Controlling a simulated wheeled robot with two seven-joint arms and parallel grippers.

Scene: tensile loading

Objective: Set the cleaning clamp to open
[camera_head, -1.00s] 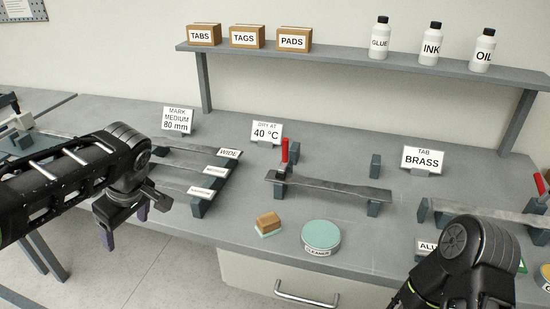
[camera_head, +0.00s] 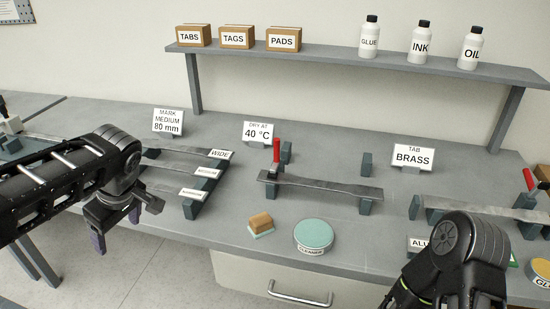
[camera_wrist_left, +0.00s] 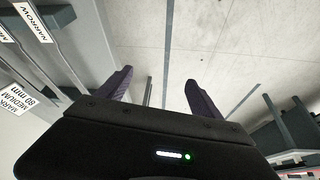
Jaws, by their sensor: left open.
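The clamp with an upright red handle (camera_head: 277,150) stands mid-bench at the left end of a grey metal bar (camera_head: 320,186), between the fixture blocks. Behind the sponge and cleaner tin, it is probably the cleaning clamp. My left gripper (camera_head: 116,228) is open and empty, low at the bench's front left, well left of the clamp. Its two purple fingers stand apart over the floor in the left wrist view (camera_wrist_left: 158,88). My right arm's wrist shows at the lower right; its fingertips are hidden.
A sponge (camera_head: 261,221) and a cleaner tin (camera_head: 314,233) lie in front of the bar. A specimen rack (camera_head: 194,207) stands between my left gripper and the clamp. Another red-handled clamp (camera_head: 529,180) is at far right. A shelf (camera_head: 340,58) runs above the bench's back.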

